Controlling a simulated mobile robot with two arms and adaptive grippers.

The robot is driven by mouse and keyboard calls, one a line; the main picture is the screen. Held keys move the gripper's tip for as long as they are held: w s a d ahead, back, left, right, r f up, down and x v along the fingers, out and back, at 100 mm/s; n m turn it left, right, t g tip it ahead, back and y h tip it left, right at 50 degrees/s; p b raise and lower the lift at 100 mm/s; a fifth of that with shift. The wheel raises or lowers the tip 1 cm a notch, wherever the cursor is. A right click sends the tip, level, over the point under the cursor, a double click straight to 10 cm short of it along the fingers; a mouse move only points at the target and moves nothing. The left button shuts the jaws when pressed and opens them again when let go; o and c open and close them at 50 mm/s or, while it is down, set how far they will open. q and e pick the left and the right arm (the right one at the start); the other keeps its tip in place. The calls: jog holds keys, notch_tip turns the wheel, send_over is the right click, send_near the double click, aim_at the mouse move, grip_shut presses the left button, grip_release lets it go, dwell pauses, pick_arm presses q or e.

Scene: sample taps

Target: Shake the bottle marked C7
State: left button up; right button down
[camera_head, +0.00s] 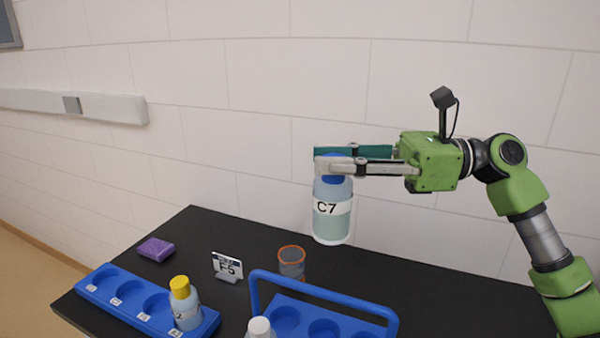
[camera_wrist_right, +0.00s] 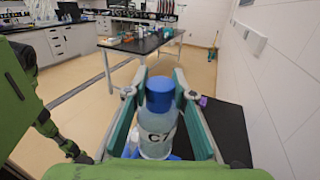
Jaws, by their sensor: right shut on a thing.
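The bottle marked C7 (camera_head: 332,215) is clear with a blue cap, a white label and pale liquid in its lower part. My right gripper (camera_head: 328,160) is shut on it near the cap and holds it upright in the air above the black table. In the right wrist view, the C7 bottle (camera_wrist_right: 157,130) sits between the two fingers of my right gripper (camera_wrist_right: 158,95). My left gripper is not seen in the head view.
Below stand a blue carrier (camera_head: 392,322) with a handle, a blue rack (camera_head: 97,303) with a yellow-capped bottle (camera_head: 184,305), an F5 sign (camera_head: 227,266), an orange-rimmed cup (camera_head: 291,264), a purple sponge (camera_head: 156,249) and a white-capped bottle (camera_head: 259,328). The table's right part (camera_head: 470,310) is clear.

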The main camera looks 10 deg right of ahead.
notch_tip(320, 180, up, 7)
jog(key=shift+f, duration=0.15)
notch_tip(320, 180, down, 8)
jog(key=shift+r, duration=0.25)
jog(key=r, duration=0.7)
jog(key=shift+d+r, duration=0.1)
jog(key=shift+d, duration=0.1)
jog(key=shift+a, duration=0.3)
notch_tip(320, 180, down, 6)
jog(key=shift+s+a+f, duration=0.1)
jog(key=shift+f, duration=0.15)
jog(key=shift+d+f, duration=0.2)
jog(key=shift+d, duration=0.1)
notch_tip(320, 180, up, 7)
jog(key=shift+a+r, duration=0.1)
jog(key=shift+a, duration=0.05)
notch_tip(320, 180, down, 8)
jog(key=shift+r, duration=0.25)
jog(key=shift+d+r, duration=0.1)
jog(key=shift+d, duration=0.2)
jog(key=shift+a, duration=0.35)
jog(key=shift+d, duration=0.1)
